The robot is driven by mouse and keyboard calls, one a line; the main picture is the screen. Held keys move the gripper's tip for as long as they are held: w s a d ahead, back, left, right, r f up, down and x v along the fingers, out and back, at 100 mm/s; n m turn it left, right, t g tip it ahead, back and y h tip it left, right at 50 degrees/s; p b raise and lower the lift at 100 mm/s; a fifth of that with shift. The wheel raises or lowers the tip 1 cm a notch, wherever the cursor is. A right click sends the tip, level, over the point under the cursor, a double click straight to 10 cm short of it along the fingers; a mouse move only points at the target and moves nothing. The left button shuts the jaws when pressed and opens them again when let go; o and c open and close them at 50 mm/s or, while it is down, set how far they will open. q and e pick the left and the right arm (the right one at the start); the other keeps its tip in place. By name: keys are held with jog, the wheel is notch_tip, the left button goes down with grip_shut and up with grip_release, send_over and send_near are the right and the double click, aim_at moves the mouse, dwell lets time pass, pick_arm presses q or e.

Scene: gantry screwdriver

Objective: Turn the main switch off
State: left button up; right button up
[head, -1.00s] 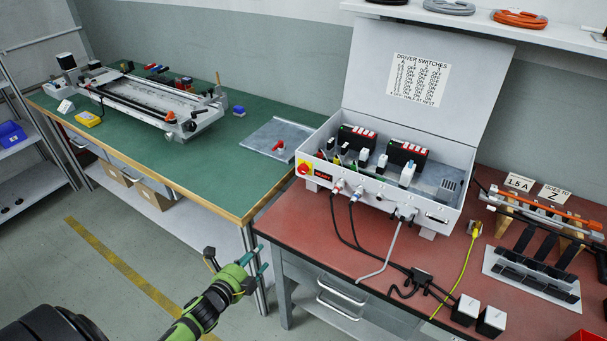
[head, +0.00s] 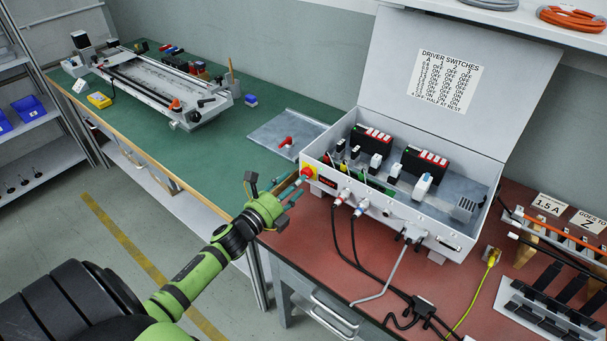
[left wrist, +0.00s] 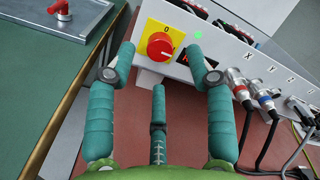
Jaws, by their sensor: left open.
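The main switch (head: 307,173) is a red rotary knob on a yellow plate at the left end of the white control box's front panel. In the left wrist view the knob (left wrist: 160,46) faces me, with a "0" mark above it. I cannot tell the knob's exact angle. My left gripper (head: 284,192) is open, just in front of the panel's left end. In the left wrist view its teal fingers (left wrist: 162,58) spread on either side of the knob, with a third finger below. They look apart from the knob. My right gripper is not in view.
The control box (head: 390,215) has its lid raised and cables plugged into its front. A green light (left wrist: 197,37) glows on the panel. A green bench (head: 200,150) with a gantry (head: 160,85) and a plate with a red handle (head: 287,140) is at left.

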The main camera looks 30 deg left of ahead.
aim_at(306, 173)
pick_arm(q)
jog(key=w, duration=0.3)
jog(key=shift+w+d, duration=0.2)
jog(key=shift+w, duration=0.15)
grip_shut()
jog(key=shift+n+p, duration=1.75)
jog(key=shift+n, duration=7.25)
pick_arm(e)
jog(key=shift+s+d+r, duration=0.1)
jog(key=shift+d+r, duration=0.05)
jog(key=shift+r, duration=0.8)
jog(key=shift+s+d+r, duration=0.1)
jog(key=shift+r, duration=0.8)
